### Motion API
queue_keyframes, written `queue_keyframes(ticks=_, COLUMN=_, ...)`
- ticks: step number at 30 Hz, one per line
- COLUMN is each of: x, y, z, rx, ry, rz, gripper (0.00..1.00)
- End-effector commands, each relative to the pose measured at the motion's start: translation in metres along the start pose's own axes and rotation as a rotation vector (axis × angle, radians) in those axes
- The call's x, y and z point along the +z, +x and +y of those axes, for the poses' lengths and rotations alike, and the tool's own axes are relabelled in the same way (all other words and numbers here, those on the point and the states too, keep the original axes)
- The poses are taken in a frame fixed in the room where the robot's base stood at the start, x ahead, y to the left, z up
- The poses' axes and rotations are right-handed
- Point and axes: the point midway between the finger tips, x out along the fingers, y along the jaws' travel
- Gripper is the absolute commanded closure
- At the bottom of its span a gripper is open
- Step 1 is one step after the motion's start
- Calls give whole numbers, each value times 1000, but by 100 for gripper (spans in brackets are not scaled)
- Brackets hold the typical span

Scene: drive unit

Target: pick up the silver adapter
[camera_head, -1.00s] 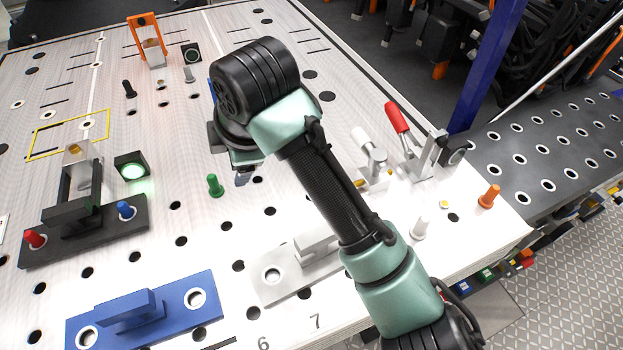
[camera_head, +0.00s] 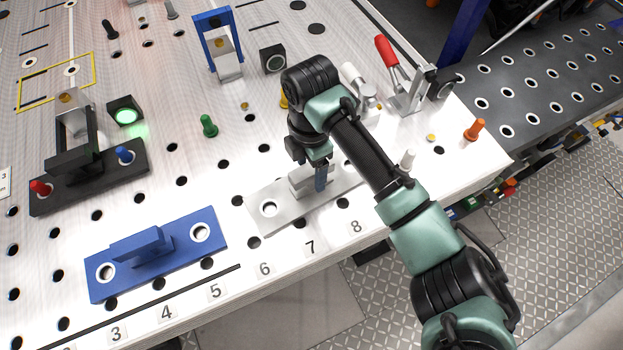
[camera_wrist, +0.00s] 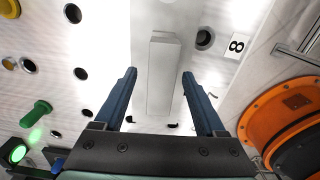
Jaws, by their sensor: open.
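The silver adapter (camera_head: 270,207) is a flat light-grey plate with a raised block, lying on the perforated table near its front edge, by the numbers 6 to 8. My gripper (camera_head: 318,178) is over the block in the head view, which hides part of the plate. In the wrist view, the adapter's raised block (camera_wrist: 163,75) stands between the two blue fingers of my gripper (camera_wrist: 160,88), with a gap on each side. The fingers are open and hold nothing. Whether the fingertips are down beside the block or above it is hard to tell.
A blue adapter (camera_head: 160,250) lies to the left. A black fixture (camera_head: 90,175) with red and blue pins is at far left. A green pin (camera_head: 208,126) stands behind. A red-handled clamp (camera_head: 400,80) and an orange pin (camera_head: 475,130) are at right.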

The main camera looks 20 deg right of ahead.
Motion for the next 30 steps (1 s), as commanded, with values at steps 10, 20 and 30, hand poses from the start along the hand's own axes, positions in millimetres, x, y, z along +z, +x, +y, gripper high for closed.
queue_keyframes(ticks=10, x=2, y=37, z=-2, rx=-1, ry=0, rz=0, gripper=28)
queue_keyframes(ticks=20, x=1, y=37, z=-2, rx=0, ry=-1, rz=0, gripper=53)
queue_keyframes(ticks=30, x=2, y=37, z=-2, rx=0, ry=-1, rz=0, gripper=100)
